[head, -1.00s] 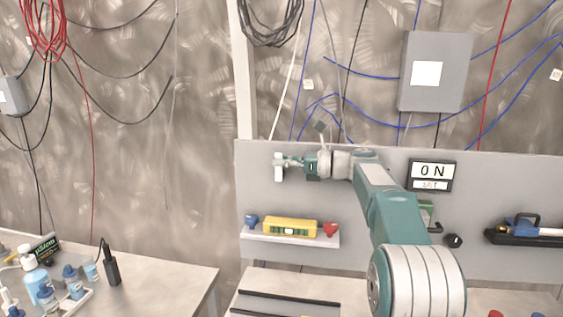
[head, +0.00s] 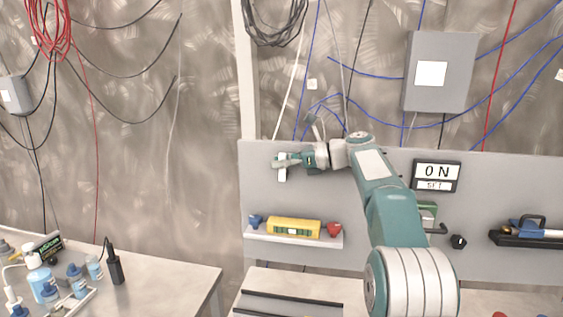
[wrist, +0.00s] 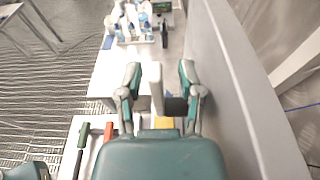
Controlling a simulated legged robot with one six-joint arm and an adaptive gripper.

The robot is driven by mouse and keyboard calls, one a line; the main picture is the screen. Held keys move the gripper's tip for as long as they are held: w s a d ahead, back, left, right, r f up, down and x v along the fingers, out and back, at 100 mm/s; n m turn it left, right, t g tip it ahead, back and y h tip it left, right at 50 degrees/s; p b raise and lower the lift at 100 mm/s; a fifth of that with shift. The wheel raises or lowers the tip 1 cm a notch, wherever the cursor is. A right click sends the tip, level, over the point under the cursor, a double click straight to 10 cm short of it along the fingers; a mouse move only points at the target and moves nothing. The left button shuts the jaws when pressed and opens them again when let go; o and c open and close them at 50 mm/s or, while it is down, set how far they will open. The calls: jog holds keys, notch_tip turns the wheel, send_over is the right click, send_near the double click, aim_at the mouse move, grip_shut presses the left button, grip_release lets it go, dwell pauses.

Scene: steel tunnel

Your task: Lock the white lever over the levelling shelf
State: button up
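The white lever (head: 283,173) is on the grey panel above the levelling shelf (head: 262,235), and its visible part points down. My gripper (head: 285,160) is at the lever, reaching in from the right in the head view, and covers part of it. In the wrist view my gripper (wrist: 160,85) is open, with one finger on each side of the white lever (wrist: 156,88). Gaps show on both sides, so the fingers look apart from it. A dark hub (wrist: 176,107) sits between the lever and the panel-side finger. The yellow level (head: 293,227) lies on the shelf.
The grey panel (wrist: 232,90) runs close along the right of my gripper in the wrist view. A table with bottles (head: 40,280) stands at the left.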

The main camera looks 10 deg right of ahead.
jog(key=v, duration=1.2)
jog(key=shift+f, duration=0.1)
jog(key=s+a+f+n+h, duration=0.35)
jog(key=s+a, duration=0.25)
jog(key=s, duration=0.2)
jog(key=s+a+f+n+h, duration=0.3)
jog(key=s+a+n+h, duration=0.15)
jog(key=s, duration=0.35)
jog(key=s+f+n+h, duration=0.6)
jog(key=s+f+n, duration=0.8)
jog(key=s, duration=0.7)
notch_tip(320, 180, down, 3)
jog(key=shift+d+r+n, duration=0.1)
jog(key=shift+d+n, duration=0.2)
jog(key=shift+d, duration=0.1)
jog(key=shift+s, duration=0.15)
